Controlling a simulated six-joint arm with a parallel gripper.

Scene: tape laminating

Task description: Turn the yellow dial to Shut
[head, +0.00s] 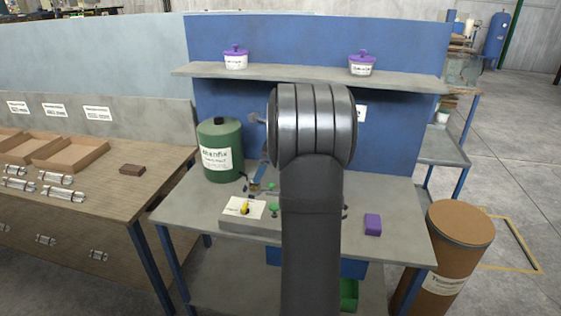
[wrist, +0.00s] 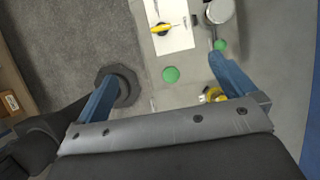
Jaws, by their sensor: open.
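The yellow dial (head: 244,208) sits on a white label plate (head: 257,212) on top of a low grey box on the workbench. In the wrist view the yellow dial (wrist: 162,29) is near the top edge, its pointer lying roughly across the picture on the white plate (wrist: 178,42). The plate's print is too small to read. My gripper (wrist: 172,64) is open, with its two blue fingers spread and nothing between them; the dial is beyond the fingertips, apart from them. In the head view my arm hides most of the gripper.
A green button (wrist: 170,74) and a dark knob (wrist: 124,84) are near the fingers. A green canister (head: 220,150) stands at the bench's back left, a purple box (head: 373,224) at its right. A shelf (head: 300,74) with two purple-lidded tubs hangs behind. A brown drum (head: 450,255) stands right.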

